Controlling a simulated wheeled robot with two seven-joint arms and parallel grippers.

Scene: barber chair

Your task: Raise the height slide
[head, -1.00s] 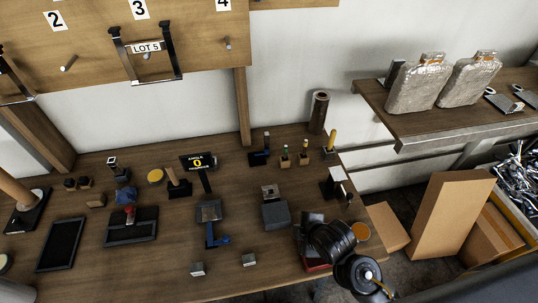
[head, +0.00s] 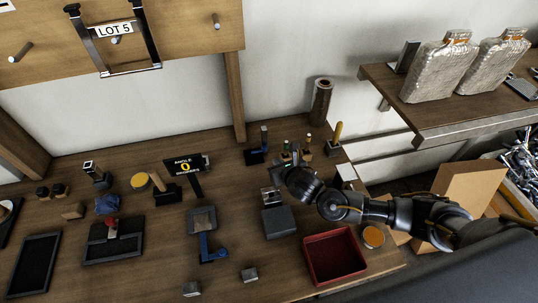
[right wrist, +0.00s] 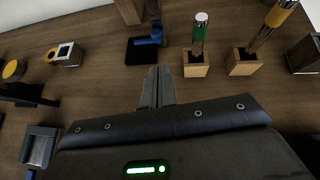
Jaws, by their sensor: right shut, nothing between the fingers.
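A small stand with a black base, an upright post and a blue piece low on it (head: 257,153) is at the back of the bench; it looks like the height slide. In the right wrist view the blue piece (right wrist: 148,42) sits low by the post, just beyond my fingertips. My right gripper (right wrist: 157,76) is shut and empty, its two fingers together and pointing towards the stand, with a visible gap to it. In the head view the right hand (head: 290,172) is over the bench, in front of the stand and to its right. My left gripper is not in view.
Wooden holders with a green-topped tool (right wrist: 200,35) and a yellow-handled tool (right wrist: 262,35) stand close to the right of my fingers. A grey block (head: 279,222) and a red tray (head: 334,256) lie nearer. An angle display (head: 183,168) stands to the left.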

